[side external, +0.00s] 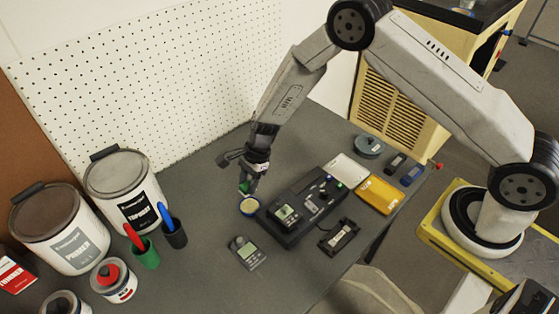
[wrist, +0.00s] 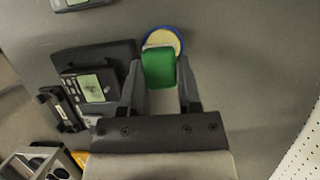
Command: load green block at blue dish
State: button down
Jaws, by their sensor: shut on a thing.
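The green block (wrist: 159,69) is between the fingers of my gripper (wrist: 160,88) in the wrist view. In the side view my gripper (side external: 249,186) points down, with a bit of the green block (side external: 244,187) showing at its tip. The blue dish (side external: 249,206), round with a pale yellow inside, stands on the table just in front of the block. In the wrist view the blue rim of the dish (wrist: 163,33) shows just beyond the block, which partly covers it. I cannot tell whether block and dish touch.
A black fixture (side external: 288,218) with a device on it stands right of the dish. A handheld meter (side external: 246,252) lies in front. A yellow case (side external: 379,195) is farther right. Cups with pens and paint cans (side external: 123,190) fill the left. The pegboard wall is behind.

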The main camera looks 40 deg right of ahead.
aim_at(247, 208)
jog(key=shift+f, duration=2.85)
jog(key=shift+f, duration=0.55)
jog(key=shift+r, duration=0.1)
jog(key=shift+r, duration=3.45)
jog(key=shift+s+d+r+n, duration=0.1)
jog(key=shift+d+r+n, duration=0.2)
jog(key=shift+r+n, duration=0.25)
jog(key=s+d+r+n+g+h, duration=0.2)
jog(key=s+d+r+n, duration=0.2)
jog(key=d+r+n, duration=0.3)
jog(key=s+d+r+n+g+h, duration=0.2)
jog(key=s+d+r+n, duration=0.1)
jog(key=d+r+n, duration=0.4)
jog(key=r+n, duration=0.1)
jog(key=n, duration=0.2)
jog(key=shift+s+r, duration=0.2)
jog(key=shift+s, duration=0.2)
